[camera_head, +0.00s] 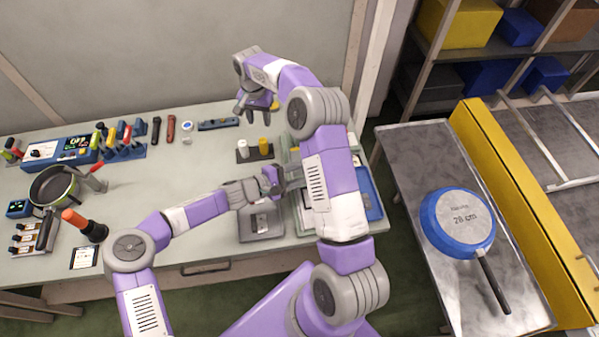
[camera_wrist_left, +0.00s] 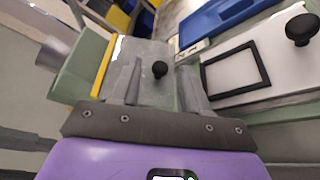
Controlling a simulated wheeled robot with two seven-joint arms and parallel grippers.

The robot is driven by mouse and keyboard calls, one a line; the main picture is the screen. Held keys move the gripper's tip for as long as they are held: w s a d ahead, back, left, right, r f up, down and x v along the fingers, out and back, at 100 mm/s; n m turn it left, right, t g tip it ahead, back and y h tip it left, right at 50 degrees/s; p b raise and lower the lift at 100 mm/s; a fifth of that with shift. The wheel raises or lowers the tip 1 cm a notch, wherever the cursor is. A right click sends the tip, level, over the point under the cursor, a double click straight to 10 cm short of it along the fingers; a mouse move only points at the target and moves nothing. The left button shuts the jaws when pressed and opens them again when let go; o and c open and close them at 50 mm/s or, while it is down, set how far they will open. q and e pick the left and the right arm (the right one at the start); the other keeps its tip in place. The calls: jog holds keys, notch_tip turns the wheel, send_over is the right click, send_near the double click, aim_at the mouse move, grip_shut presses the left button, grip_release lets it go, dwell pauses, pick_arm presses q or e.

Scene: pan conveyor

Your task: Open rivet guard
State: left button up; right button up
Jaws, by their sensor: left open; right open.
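The rivet guard (camera_wrist_left: 147,92) looks like a clear grey panel with a black knob (camera_wrist_left: 160,69), set in a pale green housing (camera_wrist_left: 78,68) with a yellow edge strip. In the left wrist view my left gripper (camera_wrist_left: 160,82) is open, with one finger on each side of the knob; I cannot tell whether they touch it. In the head view my left gripper (camera_head: 275,181) is by the right end of the bench, and my right arm hides most of the guard. My right gripper (camera_head: 246,110) is open above the back of the bench, apart from the guard.
A grey box (camera_head: 262,222) and a blue tray (camera_head: 368,188) flank the work area. Several tools and a green pan (camera_head: 54,186) stand at the bench's left. A blue pan (camera_head: 457,222) lies upside down on the conveyor (camera_head: 408,160). The bench's middle (camera_head: 180,175) is clear.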

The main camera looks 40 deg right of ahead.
pick_arm(q)
jog(key=shift+s+d+f, duration=0.1)
jog(key=shift+d, duration=0.2)
grip_shut()
